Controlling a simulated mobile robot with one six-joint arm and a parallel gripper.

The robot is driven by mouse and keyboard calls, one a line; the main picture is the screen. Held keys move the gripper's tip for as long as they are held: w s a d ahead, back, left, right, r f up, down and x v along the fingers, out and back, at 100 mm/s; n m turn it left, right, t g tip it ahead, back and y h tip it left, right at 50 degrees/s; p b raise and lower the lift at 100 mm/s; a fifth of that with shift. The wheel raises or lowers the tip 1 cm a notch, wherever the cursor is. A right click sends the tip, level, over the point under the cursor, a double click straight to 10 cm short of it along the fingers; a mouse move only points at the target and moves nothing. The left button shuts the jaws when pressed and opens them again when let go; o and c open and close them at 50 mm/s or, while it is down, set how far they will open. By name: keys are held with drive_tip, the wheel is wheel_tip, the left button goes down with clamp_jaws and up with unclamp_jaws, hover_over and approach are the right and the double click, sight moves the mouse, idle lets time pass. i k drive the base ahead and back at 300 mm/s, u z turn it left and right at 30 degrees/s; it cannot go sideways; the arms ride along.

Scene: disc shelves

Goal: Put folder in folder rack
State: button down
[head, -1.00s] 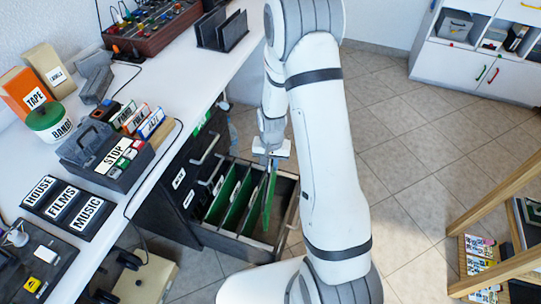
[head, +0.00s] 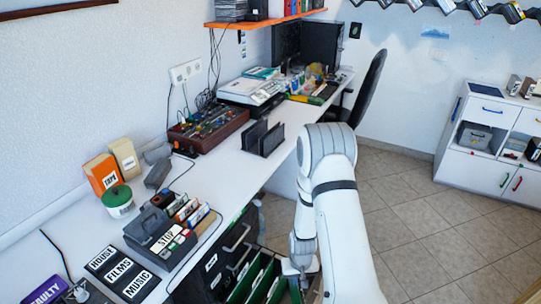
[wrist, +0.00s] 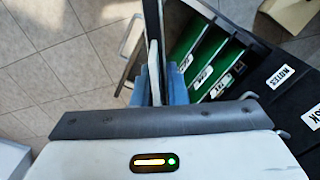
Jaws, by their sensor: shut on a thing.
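My gripper (wrist: 156,88) is shut on a folder (wrist: 152,24), seen nearly edge-on between the blue fingers in the wrist view. The folder is upright at the right side of the open drawer, beside several green folders (wrist: 208,58) with white labels. In the head view my gripper (head: 296,267) is low in the picture, over the drawer, and the held folder is hard to make out. A black folder rack (head: 263,139) with upright plates stands on the white desk, and no folder shows in it.
The open drawer (wrist: 250,42) belongs to a black cabinet under the desk (head: 225,165). A red-brown mixer (head: 208,130) stands behind the rack. A grey box marked STOP (head: 160,238) and black label blocks (head: 122,272) lie nearer. Tiled floor is free at right.

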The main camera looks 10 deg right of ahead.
sight(276, 143)
drive_tip(key=z, duration=0.2)
drive_tip(key=k, duration=0.2)
drive_tip(key=z, duration=1.3)
drive_tip(key=i, duration=4.35)
drive_tip(key=u, duration=2.3)
